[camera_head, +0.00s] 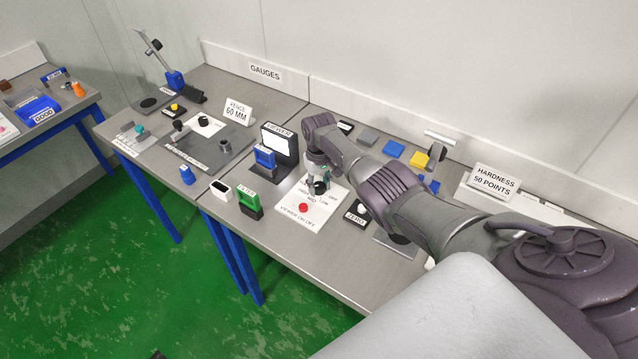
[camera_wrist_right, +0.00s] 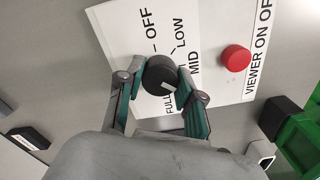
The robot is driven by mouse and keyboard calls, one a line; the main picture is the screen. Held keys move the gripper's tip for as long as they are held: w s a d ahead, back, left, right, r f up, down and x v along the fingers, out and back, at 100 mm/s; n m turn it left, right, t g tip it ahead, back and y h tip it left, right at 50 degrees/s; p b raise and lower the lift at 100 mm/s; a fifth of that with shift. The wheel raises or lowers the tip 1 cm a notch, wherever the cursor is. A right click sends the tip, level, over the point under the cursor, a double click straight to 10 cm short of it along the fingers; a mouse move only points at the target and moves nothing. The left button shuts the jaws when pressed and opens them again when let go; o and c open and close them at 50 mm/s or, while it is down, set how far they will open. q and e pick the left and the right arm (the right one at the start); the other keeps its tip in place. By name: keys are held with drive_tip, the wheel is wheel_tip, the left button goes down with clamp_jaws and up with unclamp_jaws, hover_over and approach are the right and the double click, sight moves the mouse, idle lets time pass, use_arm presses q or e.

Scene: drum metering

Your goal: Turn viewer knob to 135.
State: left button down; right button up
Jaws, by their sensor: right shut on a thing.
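The viewer knob (camera_wrist_right: 157,73) is a dark round knob with a white pointer mark, on a white panel (camera_wrist_right: 215,35) lettered OFF, LOW, MID and FULL. In the right wrist view the mark points down and right, toward the side between MID and FULL; I cannot read an exact angle. My right gripper (camera_wrist_right: 159,82) is shut on the knob, one finger on each side. In the head view my right gripper (camera_head: 318,182) reaches down onto the panel (camera_head: 313,208) and partly hides the knob. The viewer (camera_head: 281,142) stands behind it with a bright screen. My left gripper is not in view.
A red button (camera_head: 303,207) sits on the panel near the knob. A green block frame (camera_head: 249,203) and a blue one (camera_head: 265,157) stand left of the panel. A ZERO block (camera_head: 357,212) stands to the right. Yellow and blue blocks (camera_head: 394,149) lie behind my right arm.

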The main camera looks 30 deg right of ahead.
sight(319, 185)
drive_tip(key=shift+m, duration=0.3)
drive_tip(key=o, duration=1.1)
drive_tip(key=shift+o, duration=0.2)
drive_tip(key=shift+r, duration=0.1)
wheel_tip(319, 185, up, 12)
